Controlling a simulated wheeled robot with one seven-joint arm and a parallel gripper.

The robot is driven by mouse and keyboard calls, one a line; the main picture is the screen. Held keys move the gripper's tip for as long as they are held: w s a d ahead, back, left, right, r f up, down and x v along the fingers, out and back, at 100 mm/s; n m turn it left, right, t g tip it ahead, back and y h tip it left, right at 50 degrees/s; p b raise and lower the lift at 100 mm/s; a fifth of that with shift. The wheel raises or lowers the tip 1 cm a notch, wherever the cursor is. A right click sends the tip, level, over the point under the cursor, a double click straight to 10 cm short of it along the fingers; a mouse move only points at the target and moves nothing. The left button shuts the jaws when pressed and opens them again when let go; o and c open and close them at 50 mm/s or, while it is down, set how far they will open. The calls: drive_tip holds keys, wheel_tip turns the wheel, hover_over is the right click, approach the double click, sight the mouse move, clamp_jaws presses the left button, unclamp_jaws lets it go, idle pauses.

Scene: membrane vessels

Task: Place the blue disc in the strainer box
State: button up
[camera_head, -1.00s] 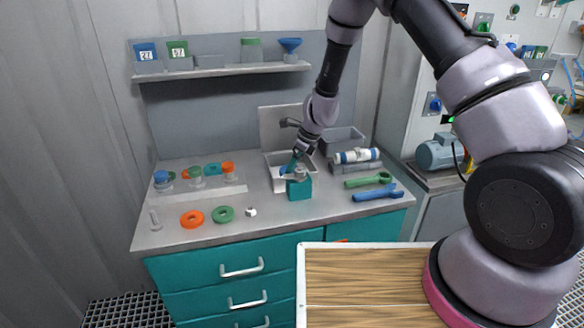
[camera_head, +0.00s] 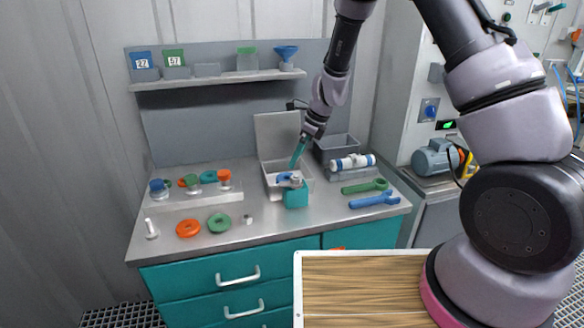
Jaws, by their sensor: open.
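The strainer box (camera_head: 268,185) is a pale open-topped box with its lid raised behind it, at the back middle of the bench. A blue piece (camera_head: 285,177), seemingly the blue disc, shows inside the box's opening; its exact pose is too small to tell. My gripper (camera_head: 297,162), with teal fingers, is open and points down above the box, apart from the blue piece as far as I can see.
An orange ring (camera_head: 188,228) and a green ring (camera_head: 219,222) lie at the front left. Small capped jars stand on a raised strip behind them. Green (camera_head: 365,187) and blue (camera_head: 374,201) wrenches lie at right. A grey bin (camera_head: 338,148) stands behind a white cylinder (camera_head: 352,162).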

drive_tip(key=s+d+r+n+t, duration=0.15)
drive_tip(key=d+r, duration=0.25)
drive_tip(key=r, duration=0.4)
drive_tip(key=s+d+r+n, duration=0.3)
drive_tip(key=r, duration=0.4)
drive_tip(key=s+d+r+n+t, duration=0.1)
drive_tip(key=s+d+r+n, duration=0.2)
drive_tip(key=r, duration=0.5)
drive_tip(key=s+d+r+n+t+h, duration=0.1)
drive_tip(key=s+d+r+n, duration=0.4)
drive_tip(key=s, duration=0.4)
drive_tip(key=s+d+r+n+t+h, duration=0.1)
drive_tip(key=s+d+r+n+t, duration=0.1)
drive_tip(key=s+d+r+n, duration=0.3)
drive_tip(key=s+d+r, duration=0.1)
drive_tip(key=s+d, duration=0.2)
drive_tip(key=s, duration=0.1)
drive_tip(key=shift+s+d, duration=0.15)
drive_tip(key=shift+s, duration=0.2)
